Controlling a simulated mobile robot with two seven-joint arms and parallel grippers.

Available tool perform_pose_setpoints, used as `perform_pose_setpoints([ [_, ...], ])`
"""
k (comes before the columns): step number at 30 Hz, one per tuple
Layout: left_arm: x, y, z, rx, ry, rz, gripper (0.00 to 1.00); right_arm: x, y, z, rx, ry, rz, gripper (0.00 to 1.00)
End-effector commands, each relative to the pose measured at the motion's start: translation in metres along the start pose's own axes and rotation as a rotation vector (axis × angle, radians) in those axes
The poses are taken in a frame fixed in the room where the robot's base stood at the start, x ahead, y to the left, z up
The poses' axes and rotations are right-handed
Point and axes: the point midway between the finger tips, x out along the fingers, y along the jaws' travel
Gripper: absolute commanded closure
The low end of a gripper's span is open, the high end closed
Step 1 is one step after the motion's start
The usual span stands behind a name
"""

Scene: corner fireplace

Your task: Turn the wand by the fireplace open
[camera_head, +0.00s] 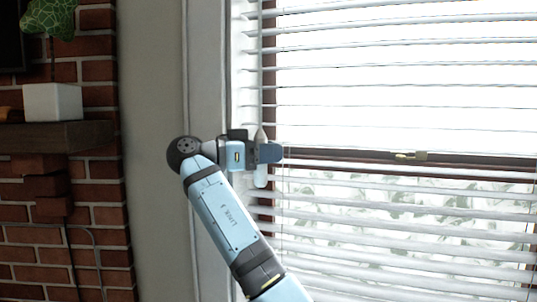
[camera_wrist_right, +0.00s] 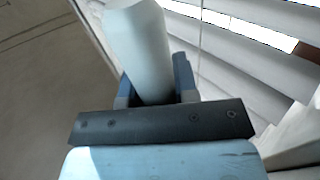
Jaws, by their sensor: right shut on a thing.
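The white wand (camera_head: 261,176) hangs upright at the left edge of the window blind (camera_head: 400,60). In the head view only short parts of it show above and below my right gripper (camera_head: 268,153). In the right wrist view the wand (camera_wrist_right: 139,45) is a thick white rod between the two fingers of the right gripper (camera_wrist_right: 156,82). The right gripper is shut on it. The blind's slats are tilted with gaps between them, and bright light shows through. My left gripper is not in view.
The brick fireplace (camera_head: 95,215) stands at the left, with a wooden mantel (camera_head: 60,136) holding a white plant pot (camera_head: 52,102). A plain wall (camera_head: 152,110) and the white window frame (camera_head: 208,70) lie between it and the blind. A thin cord (camera_wrist_right: 200,40) hangs close beside the wand.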

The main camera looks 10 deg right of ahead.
Motion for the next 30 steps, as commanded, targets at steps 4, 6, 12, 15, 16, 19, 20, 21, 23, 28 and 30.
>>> perform_pose_setpoints([
  [4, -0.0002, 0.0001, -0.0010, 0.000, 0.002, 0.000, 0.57, -0.0001, 0.0000, -0.0004, 0.000, 0.000, 0.012, 0.96],
  [6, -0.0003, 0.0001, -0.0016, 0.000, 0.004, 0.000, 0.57, 0.0000, 0.0000, -0.0006, 0.000, 0.000, 0.013, 0.96],
  [12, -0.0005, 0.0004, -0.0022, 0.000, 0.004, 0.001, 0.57, 0.0001, 0.0001, -0.0008, 0.000, 0.000, 0.013, 0.96],
  [15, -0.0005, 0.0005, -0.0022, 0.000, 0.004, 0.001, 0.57, 0.0002, 0.0001, -0.0010, 0.001, 0.000, 0.012, 0.68],
  [16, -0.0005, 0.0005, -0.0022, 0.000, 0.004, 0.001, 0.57, 0.0002, 0.0001, -0.0010, 0.001, 0.000, 0.012, 0.61],
  [19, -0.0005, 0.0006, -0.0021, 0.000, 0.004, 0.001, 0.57, 0.0002, 0.0001, -0.0009, 0.001, 0.000, 0.013, 0.47],
  [20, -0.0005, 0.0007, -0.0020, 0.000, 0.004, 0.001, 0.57, 0.0002, 0.0001, -0.0008, 0.001, 0.000, 0.013, 0.47],
  [21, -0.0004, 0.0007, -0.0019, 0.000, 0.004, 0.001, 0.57, 0.0002, 0.0001, -0.0007, 0.001, 0.000, 0.013, 0.47],
  [23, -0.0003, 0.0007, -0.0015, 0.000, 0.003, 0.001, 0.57, 0.0002, 0.0001, -0.0006, 0.001, 0.000, 0.013, 0.47],
  [28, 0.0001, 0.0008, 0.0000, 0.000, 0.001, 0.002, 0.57, 0.0007, 0.0000, -0.0003, 0.000, 0.000, 0.013, 0.47],
  [30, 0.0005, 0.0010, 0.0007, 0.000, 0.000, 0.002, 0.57, 0.0018, -0.0002, -0.0001, 0.000, 0.000, 0.013, 0.47],
])
